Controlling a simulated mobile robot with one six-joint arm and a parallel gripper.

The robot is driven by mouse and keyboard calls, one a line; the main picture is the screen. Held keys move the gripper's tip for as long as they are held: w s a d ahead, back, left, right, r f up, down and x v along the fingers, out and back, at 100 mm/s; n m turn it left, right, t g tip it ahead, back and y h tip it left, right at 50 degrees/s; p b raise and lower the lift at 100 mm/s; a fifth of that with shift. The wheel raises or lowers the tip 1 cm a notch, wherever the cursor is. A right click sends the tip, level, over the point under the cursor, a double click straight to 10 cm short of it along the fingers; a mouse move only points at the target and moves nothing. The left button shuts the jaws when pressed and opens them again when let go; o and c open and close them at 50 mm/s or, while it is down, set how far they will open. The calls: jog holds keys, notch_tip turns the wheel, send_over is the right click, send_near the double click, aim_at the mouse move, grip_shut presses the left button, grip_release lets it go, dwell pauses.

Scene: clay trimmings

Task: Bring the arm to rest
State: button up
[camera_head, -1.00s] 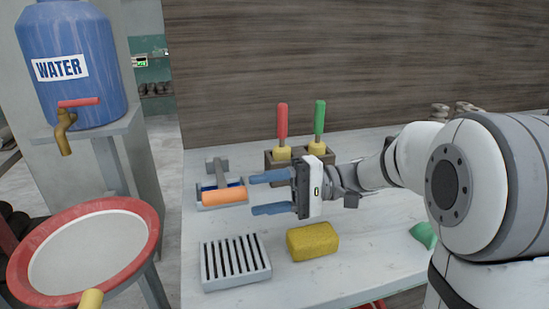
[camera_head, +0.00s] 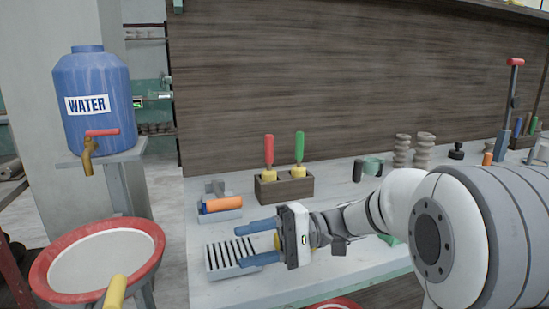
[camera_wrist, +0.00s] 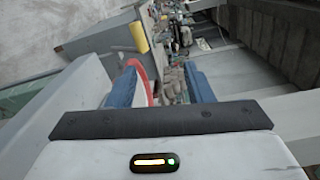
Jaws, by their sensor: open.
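My gripper (camera_head: 262,242) is open and empty, with its two blue fingers pointing left in the head view. It is held over the counter (camera_head: 262,293), in front of the slatted grey rack (camera_head: 214,262).
A wooden block (camera_head: 283,189) holds a red-handled tool (camera_head: 268,150) and a green-handled tool (camera_head: 299,147). An orange cylinder (camera_head: 223,204) lies on a grey holder. A blue water jug (camera_head: 95,105) and red-rimmed basin (camera_head: 100,262) stand left. Bare counter lies in front.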

jog(key=s+d+r+m+t+h+p, duration=0.1)
jog(key=s+d+m+t+h+p, duration=0.15)
jog(key=s+d+h+p, duration=0.6)
jog(key=s+d+r+t+h+p, duration=0.1)
jog(key=d+r+t+h+p, duration=0.3)
jog(key=d+h+p, duration=0.4)
jog(key=d+n+t+p, duration=0.1)
jog(key=d+p, duration=0.1)
jog(key=shift+s+d+r, duration=0.2)
jog(key=shift+s+d, duration=0.1)
jog(key=shift+s, duration=0.1)
jog(key=shift+t, duration=0.25)
